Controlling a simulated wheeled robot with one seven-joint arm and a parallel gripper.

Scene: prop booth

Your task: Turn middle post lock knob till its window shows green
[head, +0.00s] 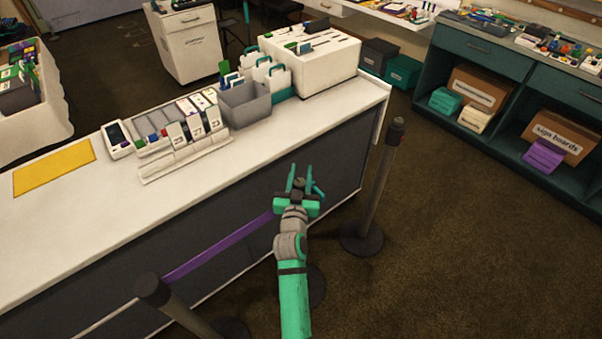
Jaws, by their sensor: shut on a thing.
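Three belt posts stand in front of the counter. The middle post is mostly hidden behind my arm; part of its dark round base (317,287) shows. My gripper (299,177) is at the top of the middle post, its two teal fingers a little apart, shut on the lock knob there. The knob and its window are hidden by my gripper and wrist, so I cannot see the window's colour. A purple belt (222,246) runs from the left post (152,288) up to the middle post's head.
The right post (382,180) stands close to the right of my arm. The white counter (80,215) runs behind the posts, with a grey bin (246,105) and a white box (325,68) on it. The carpet at right is clear up to the teal shelves (480,65).

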